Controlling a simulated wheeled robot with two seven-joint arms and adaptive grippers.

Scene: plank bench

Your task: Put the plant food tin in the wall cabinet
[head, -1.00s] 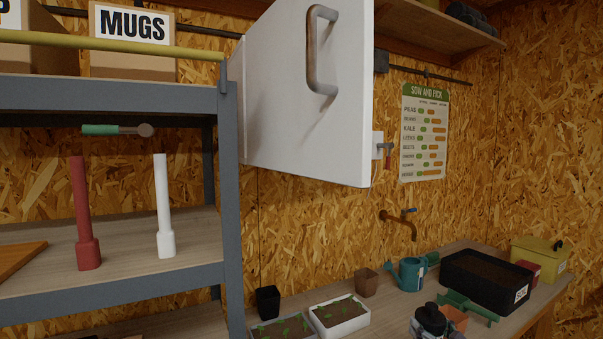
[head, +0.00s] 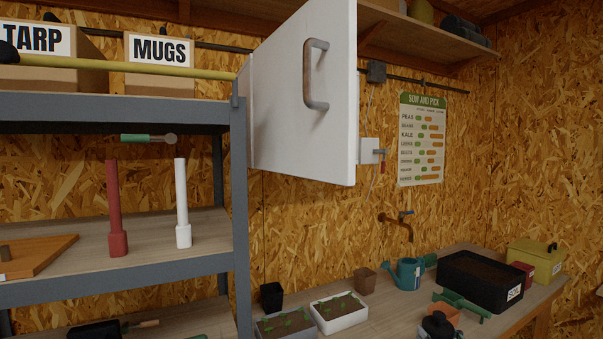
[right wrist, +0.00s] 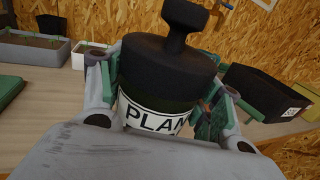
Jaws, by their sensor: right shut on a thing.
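The plant food tin (right wrist: 165,75) is dark with a black knobbed lid and a white label reading "PLAN". My right gripper (right wrist: 160,100) is shut on it, green pads on either side. In the head view only the tin's black top (head: 437,324) shows clearly, at the bottom edge, low over the bench. The wall cabinet's white door (head: 300,100) with its metal handle stands swung out from the wall, up and left of the tin. The door hides the cabinet's inside. My left gripper is not in view.
A grey shelf rack (head: 240,200) stands left of the door. A tap (head: 398,224) juts from the wall.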

